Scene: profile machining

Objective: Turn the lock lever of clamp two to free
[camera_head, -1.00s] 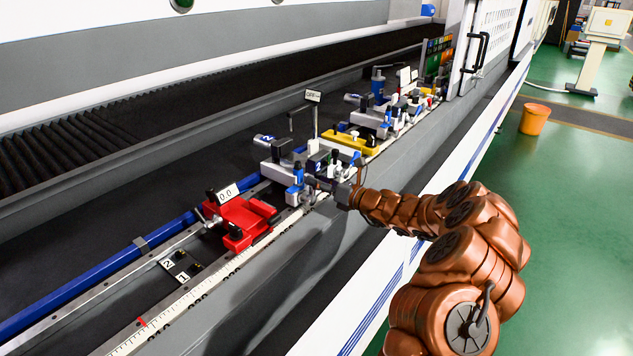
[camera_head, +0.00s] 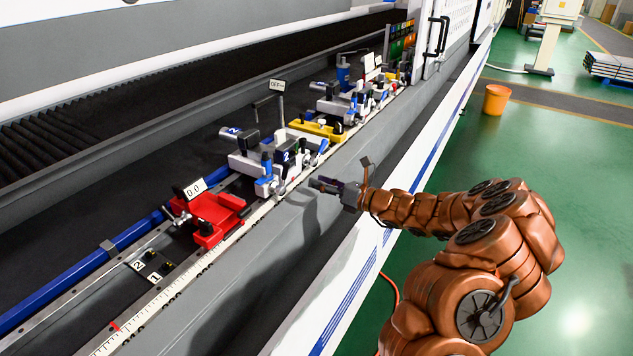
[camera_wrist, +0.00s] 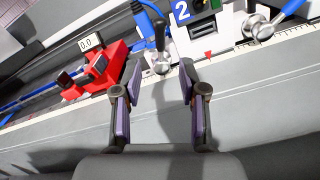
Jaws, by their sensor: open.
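Clamp two (camera_head: 245,160) is a grey and blue unit on the rail, with a "2" on its blue cylinder. In the wrist view its dark block with the white "2" (camera_wrist: 182,12) is cut off by the top edge.
A red stop block (camera_head: 212,218) with a "0.0" display sits left of the clamp. A yellow fixture (camera_head: 316,130) and another blue-grey clamp (camera_head: 335,105) stand farther along the rail. A white ruler strip (camera_head: 190,285) runs along the front. The grey ledge (camera_head: 255,265) is bare.

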